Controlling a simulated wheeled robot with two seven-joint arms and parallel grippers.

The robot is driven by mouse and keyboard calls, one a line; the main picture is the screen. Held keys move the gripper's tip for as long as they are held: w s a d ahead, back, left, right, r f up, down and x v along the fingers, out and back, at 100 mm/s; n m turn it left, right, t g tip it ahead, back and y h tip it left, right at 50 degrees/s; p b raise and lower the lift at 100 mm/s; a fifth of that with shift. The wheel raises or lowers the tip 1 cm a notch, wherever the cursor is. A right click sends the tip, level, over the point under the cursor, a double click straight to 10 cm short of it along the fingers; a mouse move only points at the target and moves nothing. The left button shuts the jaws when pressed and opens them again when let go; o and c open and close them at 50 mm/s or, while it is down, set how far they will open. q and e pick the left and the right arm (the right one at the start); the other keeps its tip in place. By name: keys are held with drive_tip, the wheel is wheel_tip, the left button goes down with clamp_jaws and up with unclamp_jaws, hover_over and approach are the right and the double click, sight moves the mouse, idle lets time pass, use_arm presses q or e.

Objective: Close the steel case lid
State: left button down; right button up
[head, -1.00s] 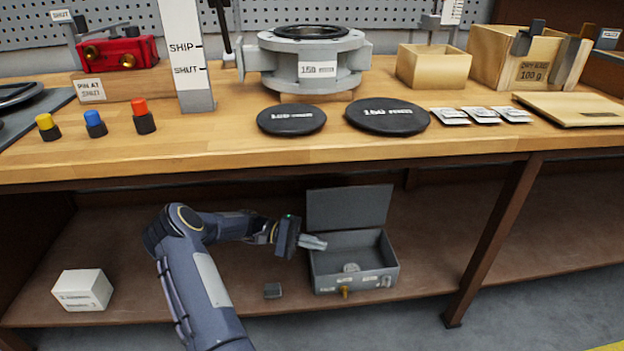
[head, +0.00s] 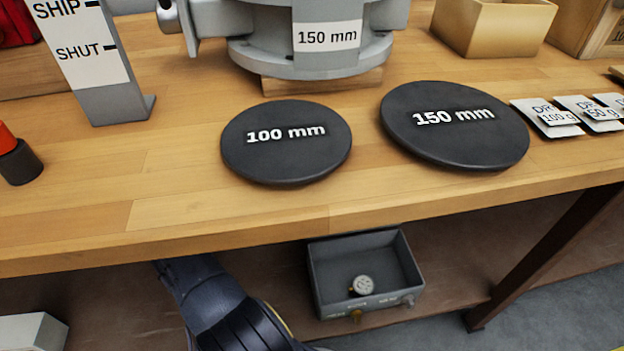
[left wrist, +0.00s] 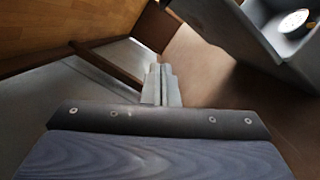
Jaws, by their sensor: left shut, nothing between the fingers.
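The grey steel case (head: 318,285) stands on the lower shelf in the head view, its inside showing from above. A small round gauge (head: 363,285) lies in it. The lid is not visible in the head view; the bench top covers the area above the case's back edge. My left arm reaches down at the bottom, its gripper out of that view. In the left wrist view my left gripper (left wrist: 161,84) is shut and empty, with the case (left wrist: 228,32) and its gauge (left wrist: 293,20) at the upper right, apart from the fingertips. My right gripper is not in view.
The bench top (head: 180,190) overhangs the shelf just above the case. A brown bench leg (head: 545,255) stands to the case's right. A white box (head: 30,333) is at the lower left. Two black discs, 100 mm (head: 286,155) and 150 mm (head: 455,140), lie on the bench.

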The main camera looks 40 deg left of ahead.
use_arm(q)
drive_tip(key=w+d+r+b, duration=0.2)
drive_tip(key=w+d+r, duration=0.1)
drive_tip(key=d, duration=0.7)
drive_tip(key=shift+w+b, duration=0.25)
drive_tip(key=shift+b, duration=0.05)
drive_tip(key=shift+r, duration=0.1)
